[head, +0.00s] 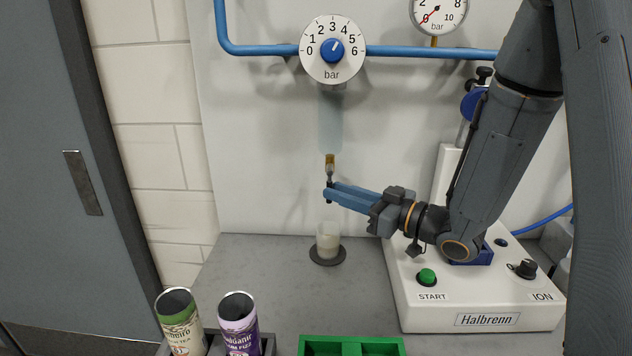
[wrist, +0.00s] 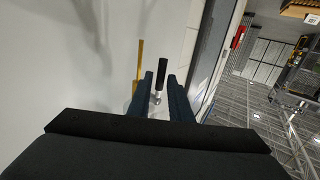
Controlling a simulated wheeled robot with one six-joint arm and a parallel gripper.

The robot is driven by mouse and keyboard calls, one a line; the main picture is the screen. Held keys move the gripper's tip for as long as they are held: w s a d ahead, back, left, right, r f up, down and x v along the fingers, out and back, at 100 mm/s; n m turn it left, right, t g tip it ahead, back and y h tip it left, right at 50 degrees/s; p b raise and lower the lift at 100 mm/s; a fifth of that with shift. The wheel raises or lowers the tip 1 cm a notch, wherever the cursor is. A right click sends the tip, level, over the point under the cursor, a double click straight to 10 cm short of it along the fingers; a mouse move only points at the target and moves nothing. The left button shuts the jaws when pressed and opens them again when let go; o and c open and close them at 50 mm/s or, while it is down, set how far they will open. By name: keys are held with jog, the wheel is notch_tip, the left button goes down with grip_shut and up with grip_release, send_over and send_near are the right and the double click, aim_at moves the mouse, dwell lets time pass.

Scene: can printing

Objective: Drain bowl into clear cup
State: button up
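The clear bowl (head: 330,120) hangs under the pressure dial on the back wall. A brass drain fitting (head: 330,161) with a small dark lever is at its lower end. The clear cup (head: 328,240) stands upright on a dark round pad (head: 327,257) below the drain, with pale, cloudy contents in its lower part. My gripper (head: 329,191) is level at the drain lever, above the cup. In the wrist view the black lever (wrist: 162,73) lies between my blue fingertips (wrist: 161,82), with a gap on each side, so the gripper is open around it.
The dial (head: 332,50) has a blue knob and sits on a blue pipe (head: 430,51). A white Halbrenn machine (head: 450,318) stands at right under my arm. Two printed cans (head: 181,325) (head: 239,325) and a green tray (head: 350,340) are in front. The grey bench (head: 270,270) left of the cup is clear.

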jog(key=p+x, duration=0.2)
jog(key=x, duration=0.5)
grip_shut()
